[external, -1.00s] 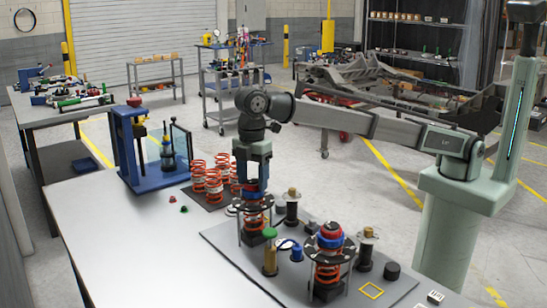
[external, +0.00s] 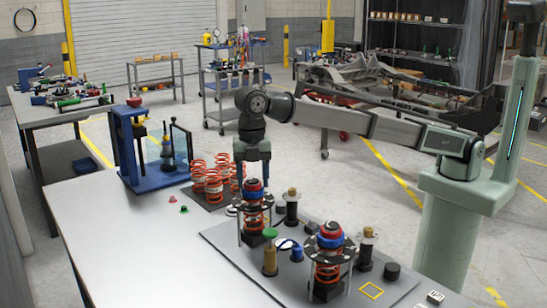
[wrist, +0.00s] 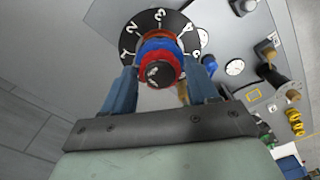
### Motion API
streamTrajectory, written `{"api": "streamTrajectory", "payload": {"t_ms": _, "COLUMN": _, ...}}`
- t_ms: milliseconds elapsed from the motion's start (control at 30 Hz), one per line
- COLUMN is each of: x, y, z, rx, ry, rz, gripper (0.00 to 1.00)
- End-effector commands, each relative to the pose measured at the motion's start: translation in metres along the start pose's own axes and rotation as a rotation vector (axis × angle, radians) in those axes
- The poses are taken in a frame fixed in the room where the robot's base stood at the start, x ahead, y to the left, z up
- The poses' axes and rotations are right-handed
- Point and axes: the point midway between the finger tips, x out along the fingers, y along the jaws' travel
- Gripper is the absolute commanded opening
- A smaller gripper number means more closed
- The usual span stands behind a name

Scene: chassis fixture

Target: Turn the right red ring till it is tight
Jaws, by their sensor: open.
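Two spring struts stand on the grey plate (external: 225,237). The nearer strut at right in the external view has a red ring (external: 331,230) above a blue ring (external: 329,242). The farther strut at left has a red ring (external: 253,185) above a blue ring (external: 254,196). My gripper (external: 253,178) is above this farther strut, fingers pointing down. In the wrist view my gripper (wrist: 161,90) is open, one finger on each side of a black-capped top with a red ring (wrist: 147,64), blue ring (wrist: 157,45) and numbered black disc (wrist: 190,38). I cannot tell whether the fingers touch it.
Several orange springs (external: 213,180) stand behind the farther strut. Dark posts (external: 291,207), a green-topped brass part (external: 270,258) and a black cylinder (external: 391,271) surround the struts. A blue press (external: 130,155) stands at the back left. The table's front left is clear.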

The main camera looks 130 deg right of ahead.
Motion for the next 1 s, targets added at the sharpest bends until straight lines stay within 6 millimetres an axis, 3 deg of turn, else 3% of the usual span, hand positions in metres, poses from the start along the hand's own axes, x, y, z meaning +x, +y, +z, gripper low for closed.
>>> {"api": "streamTrajectory", "payload": {"t_ms": 367, "x": -0.0001, "y": 0.0, "z": 0.0, "rx": -0.14, "ry": 0.0, "rz": 0.0, "gripper": 0.58}}
{"api": "streamTrajectory", "payload": {"t_ms": 733, "x": 0.0, "y": 0.0, "z": 0.0, "rx": -0.462, "ry": 0.0, "rz": 0.0, "gripper": 0.58}}
{"api": "streamTrajectory", "payload": {"t_ms": 1000, "x": 0.0, "y": 0.0, "z": 0.0, "rx": -0.504, "ry": 0.0, "rz": 0.0, "gripper": 0.58}}
